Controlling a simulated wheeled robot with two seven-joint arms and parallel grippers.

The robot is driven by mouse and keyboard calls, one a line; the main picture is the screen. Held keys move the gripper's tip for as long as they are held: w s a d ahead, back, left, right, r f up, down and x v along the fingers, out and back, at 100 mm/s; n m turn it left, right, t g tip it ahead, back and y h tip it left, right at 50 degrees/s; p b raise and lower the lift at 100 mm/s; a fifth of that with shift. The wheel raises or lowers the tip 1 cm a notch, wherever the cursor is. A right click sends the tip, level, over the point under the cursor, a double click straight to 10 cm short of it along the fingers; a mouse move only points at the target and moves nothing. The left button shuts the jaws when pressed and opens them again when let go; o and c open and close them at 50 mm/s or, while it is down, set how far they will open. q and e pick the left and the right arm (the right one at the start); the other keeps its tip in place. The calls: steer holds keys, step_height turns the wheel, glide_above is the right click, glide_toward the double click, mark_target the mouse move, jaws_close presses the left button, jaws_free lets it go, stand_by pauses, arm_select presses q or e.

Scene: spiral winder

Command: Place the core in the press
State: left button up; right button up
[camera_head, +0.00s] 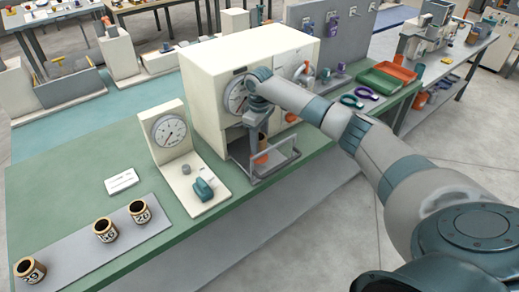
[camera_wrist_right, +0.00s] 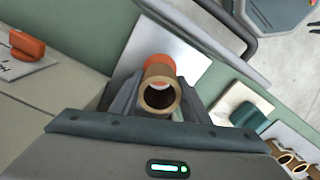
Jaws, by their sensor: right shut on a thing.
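My right gripper (camera_head: 258,138) reaches down in front of the cream press (camera_head: 205,95), inside its open grey guard frame (camera_head: 284,168). It is shut on a tan, dark-bored core (camera_wrist_right: 146,98), which sits between the fingers in the right wrist view. An orange-red round part (camera_wrist_right: 160,62) shows right behind the core, over a pale plate (camera_wrist_right: 190,60); I cannot tell whether the core touches it. In the head view the core is mostly hidden by the gripper. My left gripper is not in view.
Three labelled cores (camera_head: 105,230) stand on a grey strip (camera_head: 75,256) at the front left. A gauge stand (camera_head: 172,140) with a teal clamp (camera_head: 203,189) is left of the press. Green (camera_head: 378,82) and orange (camera_head: 392,70) trays lie to the right.

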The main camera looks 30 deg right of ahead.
mark_target(260, 150)
step_height(260, 150, down, 3)
steer(key=shift+f+p, duration=0.1)
steer(key=shift+p, duration=0.3)
steer(key=shift+f, duration=0.3)
steer(key=shift+f, duration=0.15)
steer(key=o, duration=1)
steer(key=shift+o, duration=0.2)
step_height(260, 150, up, 12)
steer(key=b, duration=0.3)
steer(key=shift+r, duration=0.2)
